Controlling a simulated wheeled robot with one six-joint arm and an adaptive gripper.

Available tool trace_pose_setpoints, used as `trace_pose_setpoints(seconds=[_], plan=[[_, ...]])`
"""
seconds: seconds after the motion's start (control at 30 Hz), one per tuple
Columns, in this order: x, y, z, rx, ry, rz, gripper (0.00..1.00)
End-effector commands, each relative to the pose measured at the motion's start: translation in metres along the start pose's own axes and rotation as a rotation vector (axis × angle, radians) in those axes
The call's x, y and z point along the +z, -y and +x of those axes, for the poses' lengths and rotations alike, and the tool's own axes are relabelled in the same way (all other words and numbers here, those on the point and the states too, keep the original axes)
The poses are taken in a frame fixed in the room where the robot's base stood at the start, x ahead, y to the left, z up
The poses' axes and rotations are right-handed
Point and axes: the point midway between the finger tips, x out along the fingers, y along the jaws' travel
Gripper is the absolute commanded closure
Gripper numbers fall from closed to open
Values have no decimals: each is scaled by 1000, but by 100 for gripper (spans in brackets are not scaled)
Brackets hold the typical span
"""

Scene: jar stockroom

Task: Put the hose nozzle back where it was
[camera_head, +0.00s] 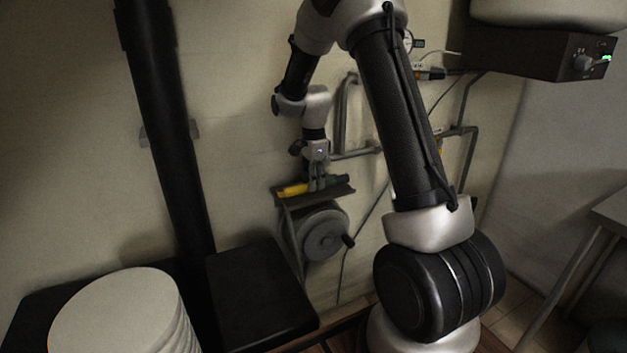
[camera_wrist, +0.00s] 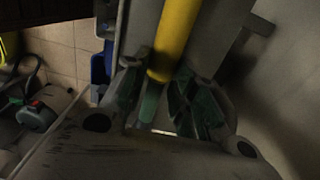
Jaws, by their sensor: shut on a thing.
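The hose nozzle (camera_head: 293,190) has a yellow end and a dark green end. It lies lengthwise at the small dark shelf (camera_head: 345,193) on the wall. My gripper (camera_head: 318,187) points down over this shelf, with its fingers around the middle of the nozzle. In the wrist view the yellow part of the nozzle (camera_wrist: 176,35) runs up from between the fingers of my gripper (camera_wrist: 160,105), which are shut on it. A green part shows between the fingers. I cannot tell whether the nozzle touches the shelf.
A grey hose reel (camera_head: 322,234) with a black crank hangs just below the shelf. Grey pipes (camera_head: 355,153) run along the wall beside it. A dark box (camera_head: 258,295) and a stack of pale round discs (camera_head: 118,310) stand at lower left. A table (camera_head: 612,208) is at right.

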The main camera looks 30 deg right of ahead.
Motion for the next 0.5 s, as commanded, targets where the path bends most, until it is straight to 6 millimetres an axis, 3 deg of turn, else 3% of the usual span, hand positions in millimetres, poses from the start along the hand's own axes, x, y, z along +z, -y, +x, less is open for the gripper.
trace_pose_setpoints(seconds=[0.27, 0.3, 0.4, 0.5], plan=[[0, 0, 2, 0, 0, 0, 100], [0, 0, 2, 0, 0, 0, 66], [0, 0, 2, 0, 0, 0, 51], [0, 0, 2, 0, 0, 0, 51]])
